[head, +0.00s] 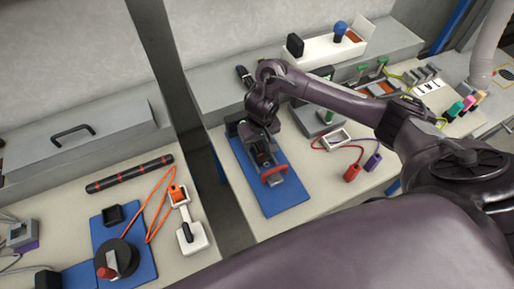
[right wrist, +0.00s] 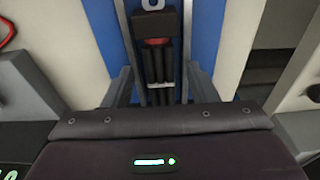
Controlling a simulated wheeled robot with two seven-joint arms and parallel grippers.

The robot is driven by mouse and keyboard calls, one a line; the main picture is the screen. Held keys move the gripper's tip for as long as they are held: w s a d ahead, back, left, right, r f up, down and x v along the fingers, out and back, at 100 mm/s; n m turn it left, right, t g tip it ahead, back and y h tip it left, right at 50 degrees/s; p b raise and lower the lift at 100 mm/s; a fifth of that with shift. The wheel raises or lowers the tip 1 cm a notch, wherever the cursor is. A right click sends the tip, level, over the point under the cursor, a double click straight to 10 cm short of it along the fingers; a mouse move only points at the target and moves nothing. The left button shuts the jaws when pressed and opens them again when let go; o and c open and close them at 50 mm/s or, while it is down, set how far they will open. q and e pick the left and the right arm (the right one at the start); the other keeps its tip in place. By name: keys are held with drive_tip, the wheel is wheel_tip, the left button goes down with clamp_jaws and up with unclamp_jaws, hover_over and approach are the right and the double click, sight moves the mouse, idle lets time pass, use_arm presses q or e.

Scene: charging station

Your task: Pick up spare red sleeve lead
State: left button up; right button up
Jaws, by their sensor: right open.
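My right gripper (head: 262,158) points down over the blue mat (head: 287,204) on the right-hand bench. It is open. In the right wrist view its fingers stand either side of a dark bundle of leads (right wrist: 158,68) with a red sleeve (right wrist: 157,41) near a black end block. I see no finger closed on it; whether they touch it I cannot tell. In the head view, a red part (head: 275,170) shows beside the gripper on a dark grey item, partly hidden by it. My left gripper is not in view.
A red plug (head: 352,173) and a purple plug (head: 373,161) on cables lie right of the mat. A white box (head: 325,50) stands at the back. A gap separates this bench from the left one, which holds an orange cable (head: 150,215) and a black rod (head: 130,174).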

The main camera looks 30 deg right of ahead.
drive_tip(key=c, duration=1.1)
drive_tip(key=shift+r, duration=0.1)
